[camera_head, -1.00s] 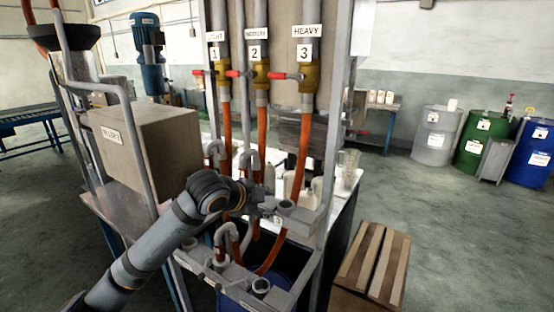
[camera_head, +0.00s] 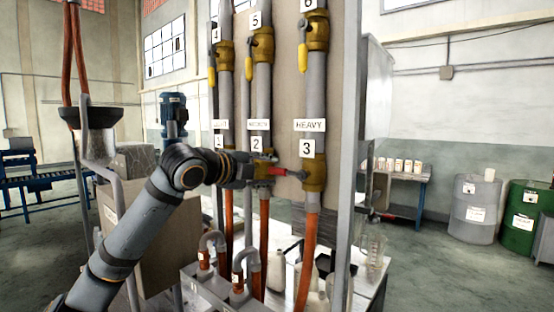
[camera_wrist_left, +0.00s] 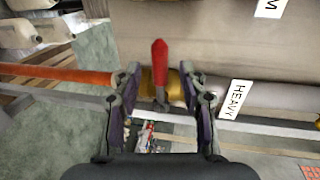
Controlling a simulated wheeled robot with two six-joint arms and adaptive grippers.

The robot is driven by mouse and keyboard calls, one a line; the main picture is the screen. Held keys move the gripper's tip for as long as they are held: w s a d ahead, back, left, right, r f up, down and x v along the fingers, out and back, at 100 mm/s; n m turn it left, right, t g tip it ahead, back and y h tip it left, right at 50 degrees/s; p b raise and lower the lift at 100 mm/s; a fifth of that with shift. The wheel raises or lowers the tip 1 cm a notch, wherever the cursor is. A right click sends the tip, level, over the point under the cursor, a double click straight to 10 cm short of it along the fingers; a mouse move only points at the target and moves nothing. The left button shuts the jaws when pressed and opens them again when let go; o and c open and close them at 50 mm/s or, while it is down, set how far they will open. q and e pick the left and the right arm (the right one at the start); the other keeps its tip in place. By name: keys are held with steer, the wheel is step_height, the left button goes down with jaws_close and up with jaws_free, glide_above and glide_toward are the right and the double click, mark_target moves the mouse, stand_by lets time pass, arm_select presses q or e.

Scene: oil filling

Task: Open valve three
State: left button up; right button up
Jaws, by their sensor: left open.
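Valve three has a brass body (camera_head: 314,172) on the grey pipe under the "3" and "HEAVY" labels. Its red handle (camera_head: 279,171) points left, across the pipe. My left gripper (camera_head: 262,171) is at the height of this handle, coming from the left. In the left wrist view, the gripper (camera_wrist_left: 162,76) is open, with one finger on each side of the red handle (camera_wrist_left: 159,62). The brass body (camera_wrist_left: 177,88) shows behind the fingers. I cannot tell whether the fingers touch the handle. The right gripper does not show.
Valve two (camera_head: 258,158) is close by, partly hidden by my left gripper. Valves with yellow handles, including valve six (camera_head: 318,30), sit above. A grey upright post (camera_head: 350,150) stands to the right. Bottles (camera_head: 277,271) and curved spouts stand below.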

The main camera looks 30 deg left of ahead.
mark_target(275, 171)
arm_select(q)
steer(key=p+x, duration=0.1)
steer(key=x, duration=0.3)
steer(key=shift+w, duration=0.15)
steer(key=shift+p, duration=0.35)
steer(key=shift+s, duration=0.35)
steer(key=shift+w+f, duration=0.1)
steer(key=shift+w, duration=0.3)
steer(key=shift+c, duration=1.2)
jaws_close()
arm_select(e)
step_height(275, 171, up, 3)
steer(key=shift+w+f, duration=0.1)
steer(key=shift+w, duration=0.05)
